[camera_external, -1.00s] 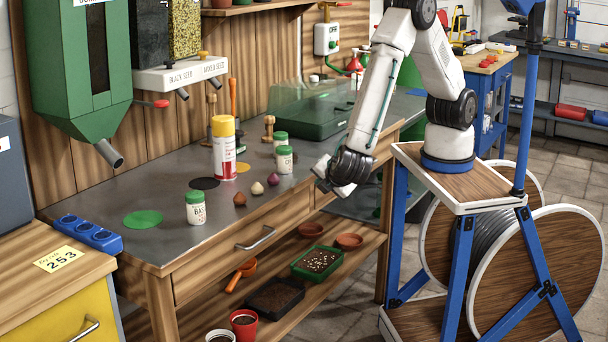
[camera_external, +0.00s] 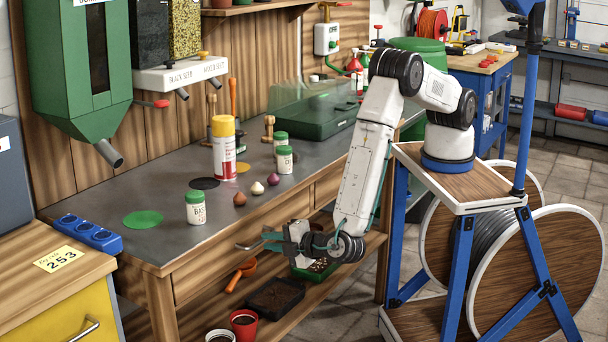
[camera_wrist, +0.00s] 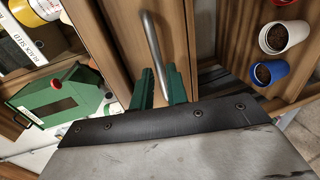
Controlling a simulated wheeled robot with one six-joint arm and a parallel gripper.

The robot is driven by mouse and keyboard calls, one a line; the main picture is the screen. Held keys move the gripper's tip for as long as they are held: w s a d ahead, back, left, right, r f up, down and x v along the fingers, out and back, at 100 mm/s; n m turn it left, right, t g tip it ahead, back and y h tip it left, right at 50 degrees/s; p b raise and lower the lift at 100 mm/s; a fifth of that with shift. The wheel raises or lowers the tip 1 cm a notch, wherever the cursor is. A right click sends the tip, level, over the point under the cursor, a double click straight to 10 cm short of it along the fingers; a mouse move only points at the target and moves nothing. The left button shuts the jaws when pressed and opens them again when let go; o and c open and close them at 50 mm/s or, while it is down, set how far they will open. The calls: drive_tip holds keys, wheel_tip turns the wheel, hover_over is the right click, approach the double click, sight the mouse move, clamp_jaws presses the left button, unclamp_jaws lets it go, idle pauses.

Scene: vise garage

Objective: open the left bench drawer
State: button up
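The left bench drawer (camera_external: 212,258) is in the front of the wooden bench and looks shut. The left end of its metal bar handle (camera_external: 243,246) shows in the external view; the rest is hidden behind my gripper (camera_external: 268,241). In the wrist view the handle (camera_wrist: 151,38) runs lengthwise down the drawer front. The two green fingers of my gripper (camera_wrist: 158,80) stand apart, one on each side of the handle's near end. I cannot tell whether either finger touches the bar.
The bench top (camera_external: 160,185) above holds a yellow-capped spray can (camera_external: 224,150), white jars and bulbs. The lower shelf (camera_external: 283,318) holds a dark tray (camera_external: 274,296) and pots, including a red pot (camera_external: 243,324). The floor before the bench is open.

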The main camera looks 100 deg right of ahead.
sight(262, 241)
drive_tip(key=shift+x, duration=1.75)
drive_tip(key=shift+d, duration=0.1)
clamp_jaws()
drive_tip(key=f+v, duration=0.3)
drive_tip(key=v, duration=1.1)
drive_tip(key=s+a+f+v, duration=0.1)
drive_tip(key=f+v, duration=0.2)
drive_tip(key=v, duration=1.1)
drive_tip(key=shift+s+a, duration=0.15)
unclamp_jaws()
